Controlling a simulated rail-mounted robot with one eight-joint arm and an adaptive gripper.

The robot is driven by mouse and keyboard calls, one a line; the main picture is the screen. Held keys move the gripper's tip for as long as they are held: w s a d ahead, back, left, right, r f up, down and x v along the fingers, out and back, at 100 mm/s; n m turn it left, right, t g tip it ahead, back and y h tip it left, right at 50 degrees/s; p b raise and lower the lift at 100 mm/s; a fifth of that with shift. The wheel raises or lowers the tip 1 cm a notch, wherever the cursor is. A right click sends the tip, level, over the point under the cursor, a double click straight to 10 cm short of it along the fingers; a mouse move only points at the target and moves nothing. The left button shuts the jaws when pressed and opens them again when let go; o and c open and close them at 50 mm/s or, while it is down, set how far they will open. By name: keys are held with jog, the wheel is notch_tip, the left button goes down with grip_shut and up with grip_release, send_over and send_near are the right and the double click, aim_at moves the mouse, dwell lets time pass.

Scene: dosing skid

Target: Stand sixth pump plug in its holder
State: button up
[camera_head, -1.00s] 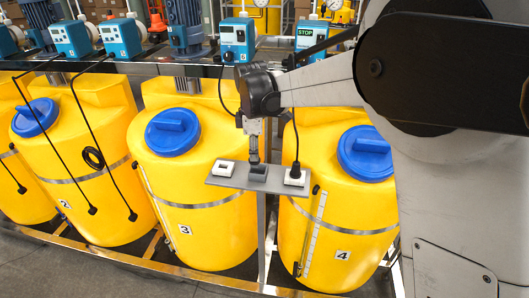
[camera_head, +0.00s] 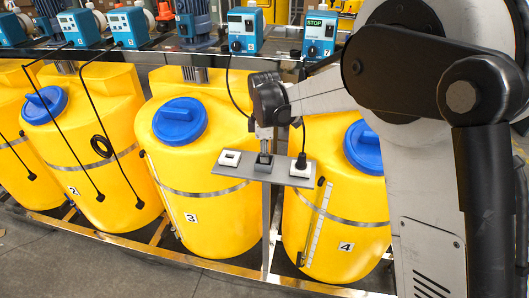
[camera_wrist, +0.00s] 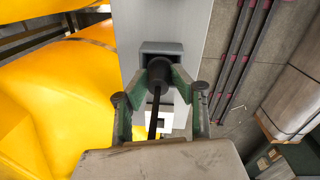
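My gripper (camera_wrist: 160,80) is pointed down at a dark grey holder (camera_wrist: 161,47) on a narrow grey plate (camera_wrist: 162,18). Its green fingers are closed on both sides of a black plug (camera_wrist: 159,72), whose cable runs toward the wrist. The plug is at the holder's opening; I cannot tell how deep it sits. In the head view my gripper (camera_head: 264,146) is above the middle dark grey holder (camera_head: 264,160). The plate (camera_head: 245,171) also carries an empty-looking white holder (camera_head: 229,158) at left and a white holder with a black plug (camera_head: 301,160) at right.
Yellow tanks with blue lids, including tank 3 (camera_head: 215,175) and tank 4 (camera_head: 350,230), stand behind and beside the plate. Blue pumps (camera_head: 244,30) line the shelf above, with black cables hanging down. A post (camera_head: 266,225) holds up the plate.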

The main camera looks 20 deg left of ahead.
jog(key=o, duration=0.3)
jog(key=shift+o, duration=0.2)
jog(key=shift+r, duration=0.1)
notch_tip(320, 180, up, 12)
jog(key=shift+s+b, duration=0.35)
jog(key=shift+s, duration=0.05)
jog(key=shift+d, duration=0.15)
